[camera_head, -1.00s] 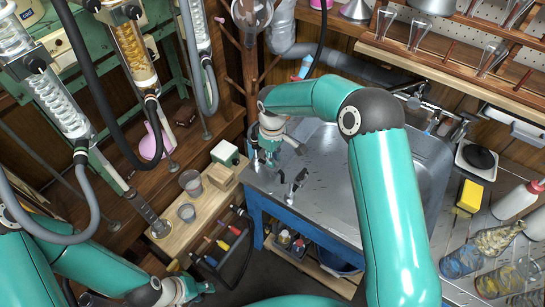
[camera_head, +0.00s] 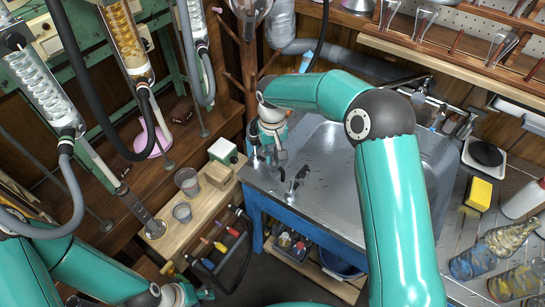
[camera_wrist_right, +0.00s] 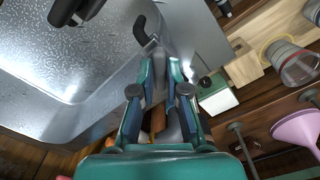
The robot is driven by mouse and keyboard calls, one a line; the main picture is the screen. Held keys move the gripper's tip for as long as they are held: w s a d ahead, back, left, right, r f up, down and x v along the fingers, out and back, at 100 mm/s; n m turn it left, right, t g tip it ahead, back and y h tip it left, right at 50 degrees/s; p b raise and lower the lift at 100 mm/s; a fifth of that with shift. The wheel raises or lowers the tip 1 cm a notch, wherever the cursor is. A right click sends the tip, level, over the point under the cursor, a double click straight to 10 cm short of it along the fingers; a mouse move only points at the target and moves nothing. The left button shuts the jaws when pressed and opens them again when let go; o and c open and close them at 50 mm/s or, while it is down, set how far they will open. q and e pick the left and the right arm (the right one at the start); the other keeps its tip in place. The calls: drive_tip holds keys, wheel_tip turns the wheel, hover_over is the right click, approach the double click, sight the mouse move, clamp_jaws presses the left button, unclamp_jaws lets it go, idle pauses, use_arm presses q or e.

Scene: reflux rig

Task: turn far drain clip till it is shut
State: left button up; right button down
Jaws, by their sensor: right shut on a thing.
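My right gripper (camera_head: 277,152) is at the left rim of the steel sink (camera_head: 325,150), beside small black fittings (camera_head: 257,158). In the right wrist view my right gripper (camera_wrist_right: 164,76) has its two fingertips close together over the sink rim, shut on what I take to be the far drain clip; the clip itself is mostly hidden between them. A black hooked spout (camera_wrist_right: 141,30) stands just beyond the fingertips; another black fitting (camera_head: 297,180) stands at the front of the sink. My left gripper (camera_head: 190,294) is low at the left, partly cut off; its jaws are unclear.
A white box with a green side (camera_head: 223,151), a wooden block (camera_head: 219,175) and two beakers (camera_head: 187,181) stand left of the sink. Glass condensers with hoses hang at the left. A yellow sponge (camera_head: 478,193) and bottles are at the right.

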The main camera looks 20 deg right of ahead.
drive_tip(key=m+b, duration=0.2)
drive_tip(key=m, duration=0.3)
drive_tip(key=shift+m, duration=0.3)
drive_tip(key=m+b, duration=0.1)
drive_tip(key=m, duration=0.3)
drive_tip(key=shift+m, duration=0.4)
drive_tip(key=shift+r, duration=0.1)
drive_tip(key=c, duration=1.2)
unclamp_jaws()
wheel_tip(320, 180, up, 12)
drive_tip(key=shift+f, duration=0.1)
